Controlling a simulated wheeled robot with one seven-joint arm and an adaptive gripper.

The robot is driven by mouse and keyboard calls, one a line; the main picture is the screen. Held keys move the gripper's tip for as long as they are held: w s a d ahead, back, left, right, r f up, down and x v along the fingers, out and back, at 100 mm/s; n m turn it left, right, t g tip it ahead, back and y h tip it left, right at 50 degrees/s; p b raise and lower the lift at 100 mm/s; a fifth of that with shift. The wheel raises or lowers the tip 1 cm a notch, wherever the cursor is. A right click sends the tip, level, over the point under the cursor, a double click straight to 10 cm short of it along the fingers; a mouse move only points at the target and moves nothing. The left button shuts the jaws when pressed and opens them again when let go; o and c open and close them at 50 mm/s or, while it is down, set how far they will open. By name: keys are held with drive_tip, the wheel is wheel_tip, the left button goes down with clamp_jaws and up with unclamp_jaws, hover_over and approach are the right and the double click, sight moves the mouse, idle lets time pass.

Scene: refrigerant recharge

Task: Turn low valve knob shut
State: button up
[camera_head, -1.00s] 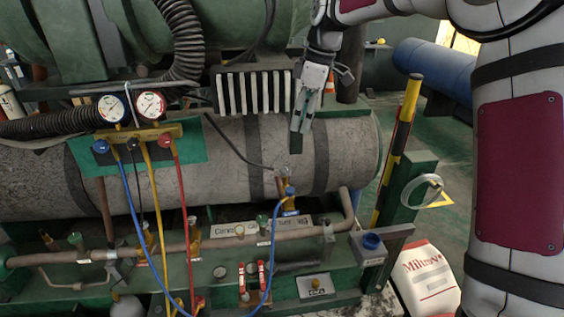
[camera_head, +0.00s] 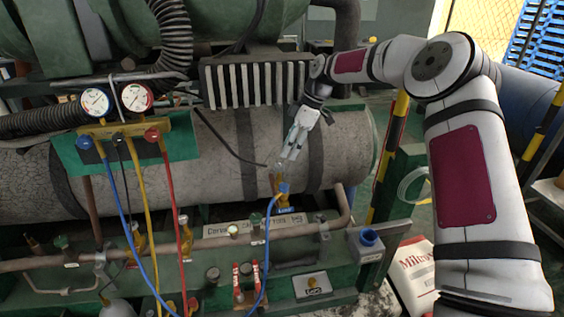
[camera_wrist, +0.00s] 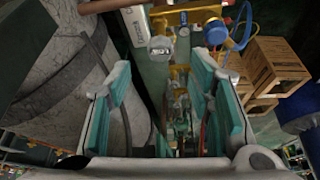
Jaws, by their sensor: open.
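The brass low valve (camera_head: 279,183) stands upright in front of the tank, with a blue hose fitting (camera_head: 284,188) on it and a blue "Low" label (camera_head: 285,209) below. In the wrist view its pale squarish knob (camera_wrist: 160,47) shows just past the fingertips, roughly centred between them. The blue fitting (camera_wrist: 216,35) is to its right. My gripper (camera_head: 287,158) points down just above the valve. In the wrist view my gripper (camera_wrist: 163,78) is open, with teal pads on both sides and nothing held. I cannot tell the exact gap to the knob.
A gauge manifold (camera_head: 118,128) with blue and red knobs hangs at the left, its hoses running down. The grey tank (camera_head: 210,160) is close behind my gripper. A yellow-black post (camera_head: 391,150) stands to the right. Wooden crates (camera_wrist: 270,70) show in the wrist view.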

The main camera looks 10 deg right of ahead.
sight(280, 165)
drive_tip(key=shift+x, duration=3.15)
clamp_jaws()
